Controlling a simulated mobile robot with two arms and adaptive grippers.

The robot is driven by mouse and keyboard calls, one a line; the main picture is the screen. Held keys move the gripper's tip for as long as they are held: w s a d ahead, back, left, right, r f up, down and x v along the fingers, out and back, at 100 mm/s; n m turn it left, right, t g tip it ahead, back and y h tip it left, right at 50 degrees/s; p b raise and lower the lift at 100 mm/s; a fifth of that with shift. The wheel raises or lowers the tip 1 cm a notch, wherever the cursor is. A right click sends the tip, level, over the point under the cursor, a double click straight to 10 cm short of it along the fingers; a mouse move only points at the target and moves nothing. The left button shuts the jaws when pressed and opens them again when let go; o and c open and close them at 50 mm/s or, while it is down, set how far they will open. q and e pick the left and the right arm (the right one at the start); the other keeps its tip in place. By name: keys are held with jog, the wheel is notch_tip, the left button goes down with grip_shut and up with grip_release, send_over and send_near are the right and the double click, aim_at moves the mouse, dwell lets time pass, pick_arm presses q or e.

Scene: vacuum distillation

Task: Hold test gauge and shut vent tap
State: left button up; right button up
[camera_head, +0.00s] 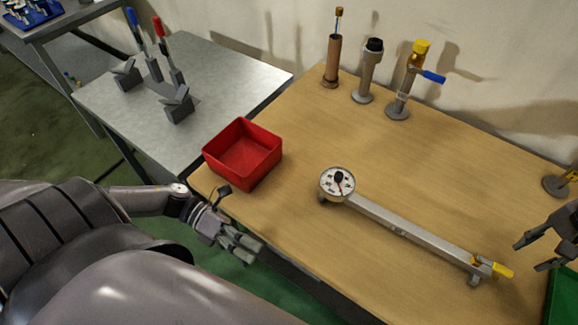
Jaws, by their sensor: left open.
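A round gauge (333,188) with a white dial, a red needle and a dark knob sits at the left end of a long grey metal bar (405,231) on the wooden table. At the bar's right end is a tap with a yellow handle (503,270). My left gripper (250,250) is open and empty at the table's front edge, left of the gauge and below the red box. My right gripper (528,256) is at the right edge, close to the yellow handle but apparently apart from it; its fingers are spread with nothing visible between them.
An empty red box (243,153) stands at the table's left corner. Several upright fittings stand along the back, one with a blue handle (433,76). A green tray (561,297) is at the lower right. A grey table (215,75) adjoins on the left.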

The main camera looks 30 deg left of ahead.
aim_at(333, 187)
pick_arm(q)
jog(key=w+d+r+m+t+y, duration=0.1)
jog(key=w+r+m+t, duration=0.15)
jog(key=w, duration=0.35)
jog(key=w+d+r+m+t, duration=0.1)
jog(key=w+r+m+t, duration=0.15)
jog(key=w, duration=0.35)
jog(key=w+a+f+t, duration=0.1)
jog(key=t, duration=0.1)
jog(key=w+a+f+t+y, duration=0.1)
jog(key=f+t, duration=0.1)
jog(key=w+f+t+y, duration=0.1)
jog(key=t, duration=0.1)
jog(key=shift+w+a+f, duration=0.25)
jog(key=shift+a+f, duration=0.1)
jog(key=shift+a, duration=0.05)
jog(key=shift+f+t+y, duration=0.3)
jog(key=shift+f+t, duration=0.2)
jog(key=shift+t, duration=0.1)
jog(key=x, duration=1.2)
jog(key=shift+a, duration=0.1)
jog(key=shift+c, duration=0.6)
